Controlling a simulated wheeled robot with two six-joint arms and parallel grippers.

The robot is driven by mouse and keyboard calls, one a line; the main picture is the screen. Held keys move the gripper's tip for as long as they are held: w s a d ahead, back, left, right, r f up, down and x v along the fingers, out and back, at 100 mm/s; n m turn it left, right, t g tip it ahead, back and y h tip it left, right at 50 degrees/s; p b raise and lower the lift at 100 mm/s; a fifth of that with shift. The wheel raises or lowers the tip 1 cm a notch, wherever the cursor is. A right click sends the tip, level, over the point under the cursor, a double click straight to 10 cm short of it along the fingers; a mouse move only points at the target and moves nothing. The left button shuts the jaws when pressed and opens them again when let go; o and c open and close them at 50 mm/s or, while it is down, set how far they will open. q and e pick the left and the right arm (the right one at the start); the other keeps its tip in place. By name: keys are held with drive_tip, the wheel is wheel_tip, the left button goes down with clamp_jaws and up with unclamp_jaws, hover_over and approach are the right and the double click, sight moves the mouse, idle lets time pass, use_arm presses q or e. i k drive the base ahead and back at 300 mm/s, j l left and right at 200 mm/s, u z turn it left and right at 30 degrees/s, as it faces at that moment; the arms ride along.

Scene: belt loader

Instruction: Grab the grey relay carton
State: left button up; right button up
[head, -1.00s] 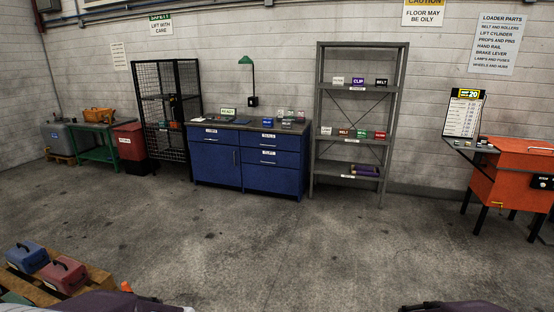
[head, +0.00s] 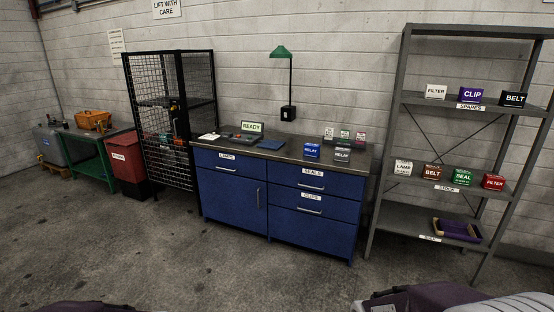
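A grey carton lettered RELAY (head: 342,156) stands on the right part of the dark top of the blue cabinet (head: 232,198). A blue carton, also lettered RELAY (head: 311,150), stands just to its left. Several small labelled cartons (head: 344,135) stand behind them. Purple and grey parts of my arms show at the bottom edge of the head view. Neither gripper shows.
A grey shelf rack (head: 392,150) with labelled cartons and a purple tray (head: 457,230) stands right of the cabinet. A black mesh cage (head: 165,125), red bin (head: 126,160) and green bench (head: 95,150) stand left. The floor ahead is clear.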

sight(343, 155)
drive_tip(key=i+j, duration=0.15)
drive_tip(key=i, duration=2.45)
drive_tip(key=i+z, duration=0.45)
drive_tip(key=i+j+z, duration=0.3)
drive_tip(key=i+z, duration=0.15)
drive_tip(key=i+j+z, duration=0.65)
drive_tip(key=i+j, duration=0.25)
